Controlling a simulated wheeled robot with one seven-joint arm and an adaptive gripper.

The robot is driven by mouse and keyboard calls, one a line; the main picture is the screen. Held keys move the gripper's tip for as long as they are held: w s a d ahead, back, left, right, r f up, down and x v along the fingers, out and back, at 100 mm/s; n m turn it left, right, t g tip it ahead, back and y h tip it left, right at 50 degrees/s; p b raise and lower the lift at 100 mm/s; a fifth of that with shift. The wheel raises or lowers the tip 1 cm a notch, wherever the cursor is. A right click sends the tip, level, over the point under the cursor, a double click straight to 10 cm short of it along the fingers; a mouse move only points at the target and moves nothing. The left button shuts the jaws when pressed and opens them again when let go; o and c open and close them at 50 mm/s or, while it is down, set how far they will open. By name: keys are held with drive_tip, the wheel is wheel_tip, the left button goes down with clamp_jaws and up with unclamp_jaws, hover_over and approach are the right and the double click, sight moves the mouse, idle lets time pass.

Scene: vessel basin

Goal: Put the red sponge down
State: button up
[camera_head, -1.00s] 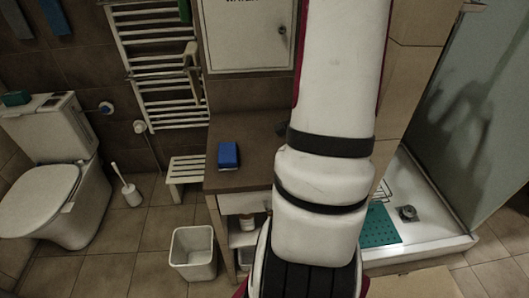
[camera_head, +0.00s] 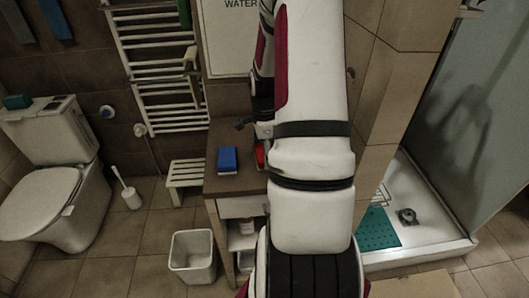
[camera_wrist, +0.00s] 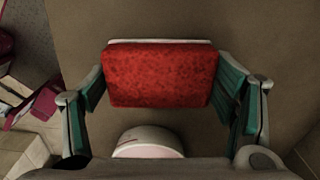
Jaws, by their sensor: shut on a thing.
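The red sponge (camera_wrist: 160,75) sits between the two green-padded fingers of my gripper (camera_wrist: 160,88) in the wrist view, its pale underside edge showing at the top. My gripper is shut on it. A brown surface lies beyond it; I cannot tell whether the sponge touches it. In the head view a small red part of the sponge (camera_head: 260,155) shows over the brown counter (camera_head: 228,183), just right of a blue sponge (camera_head: 228,159). My arm hides the rest of the sponge and most of the gripper there.
A white stool (camera_head: 186,177) and a waste bin (camera_head: 192,257) stand left of the counter. A towel rail (camera_head: 160,75) hangs on the wall behind. A toilet (camera_head: 50,180) is at the far left and a shower tray (camera_head: 425,235) at the right. The counter's left front is clear.

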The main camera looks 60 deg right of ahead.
drive_tip(key=shift+f, duration=0.25)
drive_tip(key=o, duration=1)
drive_tip(key=shift+f, duration=0.1)
